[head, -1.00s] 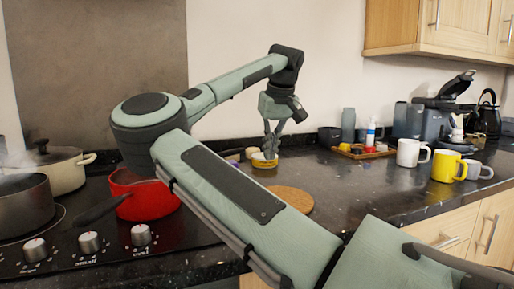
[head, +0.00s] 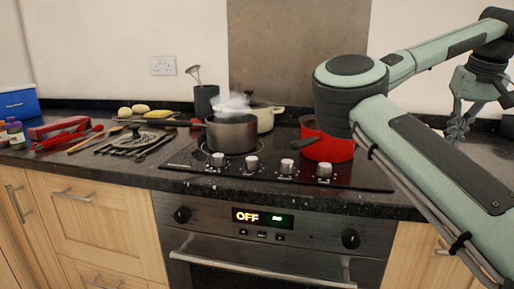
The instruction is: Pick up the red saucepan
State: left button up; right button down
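The red saucepan (head: 330,149) stands on the right part of the black hob, its dark handle pointing left and toward the front. My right arm covers part of its upper right side. My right gripper (head: 457,135) hangs over the worktop at the right, well apart from the saucepan, fingers pointing down. I cannot tell how far apart its fingers are. My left gripper is not in view.
A dark steaming pot (head: 231,134) and a cream pot (head: 264,117) stand left of the saucepan. Hob knobs (head: 287,166) line the front edge. Utensils (head: 135,143), a red box (head: 58,128) and a utensil holder (head: 206,101) are farther left.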

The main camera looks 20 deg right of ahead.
aim_at(318, 144)
jog(key=k+j, duration=0.25)
jog(key=j, duration=0.15)
jog(key=k+j, duration=0.2)
jog(key=j, duration=0.2)
jog(key=k+j, duration=0.25)
jog(key=j, duration=0.15)
